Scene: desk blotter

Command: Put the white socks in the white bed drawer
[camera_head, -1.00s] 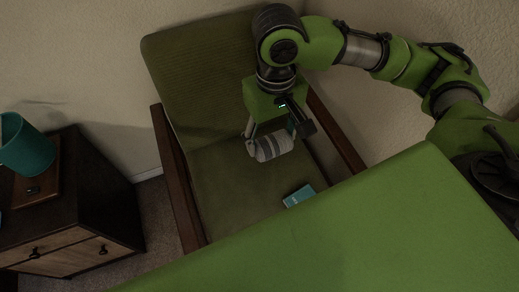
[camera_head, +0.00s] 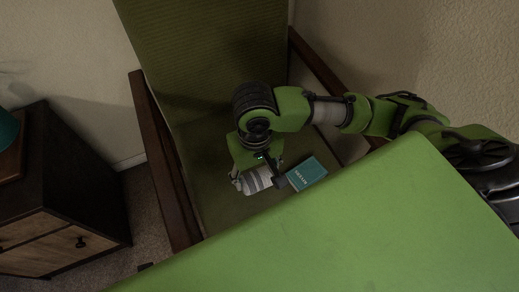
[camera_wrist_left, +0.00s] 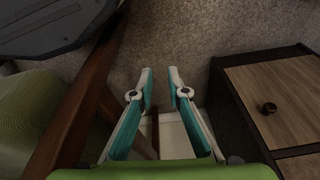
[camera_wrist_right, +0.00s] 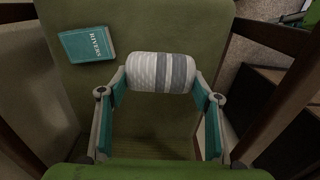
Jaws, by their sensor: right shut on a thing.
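The white socks (camera_head: 257,179) are a rolled bundle with grey stripes. They also show in the right wrist view (camera_wrist_right: 147,72). My right gripper (camera_head: 259,184) is shut on them, with a finger at each end of the roll, over the chair seat. I cannot tell whether the roll touches the seat. My left gripper (camera_wrist_left: 160,74) shows only in the left wrist view. Its fingers are apart with nothing between them, above the floor beside the nightstand. I see no white bed drawer in any view.
A green armchair (camera_head: 205,50) with wooden arms surrounds my right gripper. A teal book (camera_head: 307,172) lies on its seat, close to the gripper. A dark nightstand with wooden drawer fronts (camera_head: 75,185) stands at left, carrying a teal object (camera_head: 7,130). Carpet lies between them.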

